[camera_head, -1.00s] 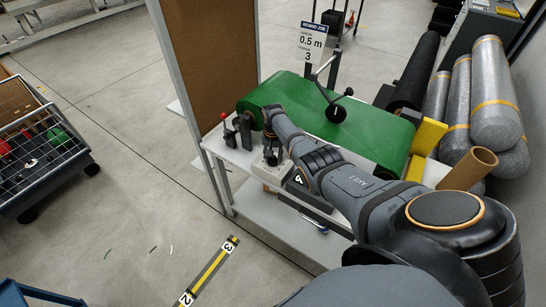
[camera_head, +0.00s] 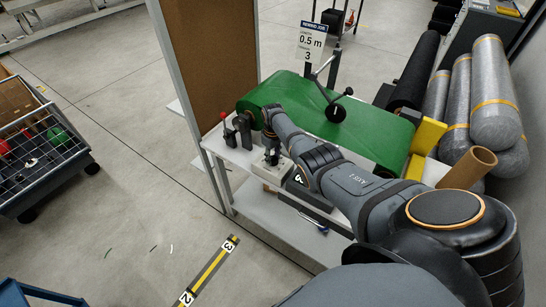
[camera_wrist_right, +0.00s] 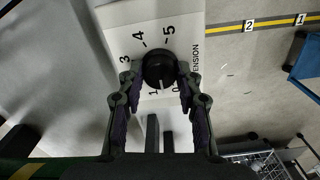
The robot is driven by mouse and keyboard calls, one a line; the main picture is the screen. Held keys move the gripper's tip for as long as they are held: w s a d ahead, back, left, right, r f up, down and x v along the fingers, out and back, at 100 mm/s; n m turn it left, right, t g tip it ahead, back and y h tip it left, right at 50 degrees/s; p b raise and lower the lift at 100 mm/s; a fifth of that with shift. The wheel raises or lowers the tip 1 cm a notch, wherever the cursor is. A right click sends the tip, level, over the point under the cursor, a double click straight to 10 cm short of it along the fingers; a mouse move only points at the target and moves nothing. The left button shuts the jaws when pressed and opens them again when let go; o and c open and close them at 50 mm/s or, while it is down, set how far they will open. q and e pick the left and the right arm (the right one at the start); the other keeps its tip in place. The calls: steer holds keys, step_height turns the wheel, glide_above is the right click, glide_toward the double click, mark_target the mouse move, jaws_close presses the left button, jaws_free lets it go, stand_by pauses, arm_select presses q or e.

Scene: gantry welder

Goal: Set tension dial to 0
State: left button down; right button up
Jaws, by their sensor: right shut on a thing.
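The tension dial is a black round knob (camera_wrist_right: 158,68) on a white panel (camera_wrist_right: 120,14) printed with the numbers 0 to 5 and the word TENSION. My right gripper (camera_wrist_right: 159,76) is shut on the knob, one finger on each side of it. A pale mark on the knob's lower edge appears to point between 1 and 0; its exact setting is hard to read. In the head view my right gripper (camera_head: 271,157) is small, at the white dial box (camera_head: 268,172) on the bench, and the knob is hidden. My left gripper is not in view.
A red-knobbed lever (camera_head: 226,127) stands left of the dial box. A sign (camera_head: 310,42) reads 0.5 m and 3. Wrapped rolls (camera_head: 495,90) stand at right; a wire cart (camera_head: 40,150) is at left.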

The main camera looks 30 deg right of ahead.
mark_target(273, 158)
steer(key=shift+n, duration=2.1)
steer(key=o, duration=1.2)
steer(key=shift+c, duration=0.2)
steer(key=shift+r, duration=0.2)
step_height(273, 158, up, 12)
steer(key=shift+f, duration=0.2)
